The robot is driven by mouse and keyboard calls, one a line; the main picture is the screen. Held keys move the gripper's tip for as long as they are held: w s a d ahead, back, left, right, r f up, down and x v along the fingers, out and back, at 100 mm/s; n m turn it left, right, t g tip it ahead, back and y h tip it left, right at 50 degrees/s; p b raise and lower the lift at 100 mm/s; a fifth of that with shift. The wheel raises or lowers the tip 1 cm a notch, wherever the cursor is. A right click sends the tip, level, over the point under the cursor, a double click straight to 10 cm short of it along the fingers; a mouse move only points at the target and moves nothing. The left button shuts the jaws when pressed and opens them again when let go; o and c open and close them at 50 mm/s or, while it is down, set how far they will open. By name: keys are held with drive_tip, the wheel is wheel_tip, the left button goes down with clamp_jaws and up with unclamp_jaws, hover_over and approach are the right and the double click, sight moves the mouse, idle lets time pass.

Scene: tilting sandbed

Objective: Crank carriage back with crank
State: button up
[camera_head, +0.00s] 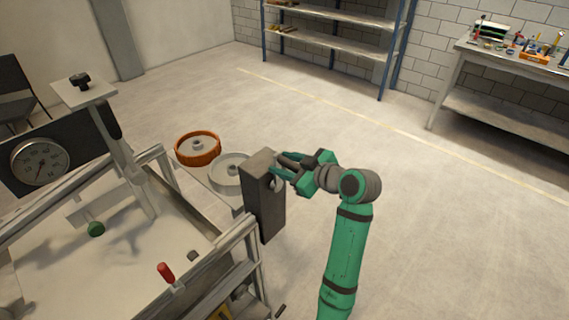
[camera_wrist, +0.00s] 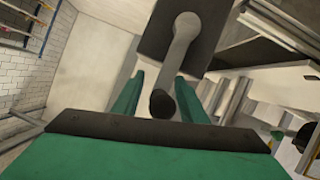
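The crank (camera_wrist: 183,52) is a light grey arm with a dark round knob (camera_wrist: 163,103), mounted on a dark grey box. In the head view the box (camera_head: 264,205) stands at the sandbed's right end, and the crank is mostly hidden by my gripper. My gripper (camera_head: 276,178) is at the box's right face. In the wrist view its green fingers stand apart on either side of the crank knob, with visible gaps. An upright post (camera_head: 128,155) with a top plate, likely the carriage, stands over the sandbed (camera_head: 110,270).
A round gauge (camera_head: 40,161) is at left. A shelf (camera_head: 335,38) and workbench (camera_head: 515,62) are far back. The floor at right is clear.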

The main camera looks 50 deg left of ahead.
drive_tip(key=v, duration=1)
drive_tip(key=shift+d, duration=0.35)
drive_tip(key=shift+w+r, duration=0.1)
wheel_tip(320, 180, down, 9)
drive_tip(key=w+d+m+t+y, duration=0.1)
drive_tip(key=w+d+m+t, duration=0.1)
drive_tip(key=m+t, duration=0.3)
drive_tip(key=s+d+f+m+t+h, duration=0.2)
drive_tip(key=d+f+m+t+h, duration=0.5)
drive_tip(key=d+f+m, duration=0.9)
drive_tip(key=s+d+f+m+t+h, duration=0.1)
drive_tip(key=s+d+f+t+h, duration=0.15)
drive_tip(key=s+d, duration=0.45)
drive_tip(key=s+d+f+t+h, duration=0.1)
drive_tip(key=s+d+f+h, duration=0.15)
drive_tip(key=s+d, duration=0.45)
drive_tip(key=s+d+r+t+h, duration=0.1)
drive_tip(key=s+d+r+h, duration=0.1)
drive_tip(key=s+d+r, duration=0.4)
drive_tip(key=s+d, duration=0.2)
drive_tip(key=s, duration=0.3)
drive_tip(key=shift+s+d+r+m+t, duration=0.2)
drive_tip(key=shift+d+m+t, duration=0.15)
drive_tip(key=shift+d+m, duration=0.05)
